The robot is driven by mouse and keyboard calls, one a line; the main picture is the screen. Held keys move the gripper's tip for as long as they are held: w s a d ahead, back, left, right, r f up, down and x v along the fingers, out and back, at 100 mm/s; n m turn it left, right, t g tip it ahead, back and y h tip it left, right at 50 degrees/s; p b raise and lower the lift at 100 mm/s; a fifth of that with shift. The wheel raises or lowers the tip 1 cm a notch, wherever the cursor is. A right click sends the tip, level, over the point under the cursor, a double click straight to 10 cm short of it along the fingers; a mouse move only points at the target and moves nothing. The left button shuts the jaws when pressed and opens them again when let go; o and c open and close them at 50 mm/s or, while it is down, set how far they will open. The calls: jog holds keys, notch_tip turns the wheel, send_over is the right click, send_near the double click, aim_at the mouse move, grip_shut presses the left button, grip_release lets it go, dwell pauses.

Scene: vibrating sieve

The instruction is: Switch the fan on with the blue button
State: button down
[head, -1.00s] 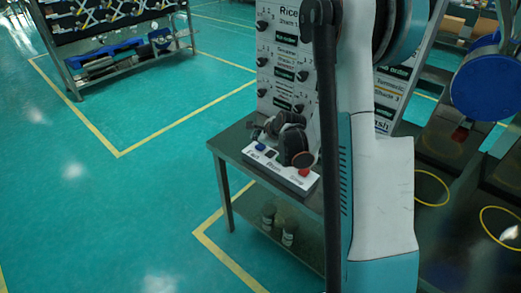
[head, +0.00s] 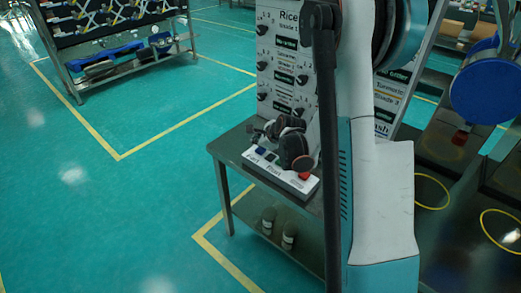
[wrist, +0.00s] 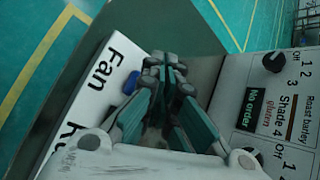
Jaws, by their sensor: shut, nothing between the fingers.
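A white control box (head: 249,160) lies on the small dark table, with a blue button (head: 261,150) at its left end, a dark button beside it and a red button (head: 304,176) at its right end. In the wrist view, the blue button (wrist: 131,82) shows by the word "Fan" on the box (wrist: 90,105). My gripper (head: 261,135) is shut and empty, over the rear of the box. In the wrist view, my gripper's tips (wrist: 165,66) lie right of the blue button. They look apart from it, but their height above it is unclear.
A white panel (head: 264,75) with black knobs and labels stands right behind the box; its knob (wrist: 275,62) shows close to my gripper in the wrist view. Jars (head: 289,236) stand on the table's lower shelf. Open green floor lies to the left.

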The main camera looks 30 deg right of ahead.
aim_at(259, 150)
jog(key=shift+f, duration=0.15)
jog(key=shift+f+b, duration=0.3)
jog(key=shift+b, duration=0.2)
jog(key=shift+f+b, duration=0.45)
dwell(0.8)
jog(key=shift+r, duration=0.15)
jog(key=shift+r+p, duration=0.55)
jog(key=shift+r, duration=0.25)
jog(key=shift+r+p, duration=1.6)
jog(key=shift+r, duration=0.85)
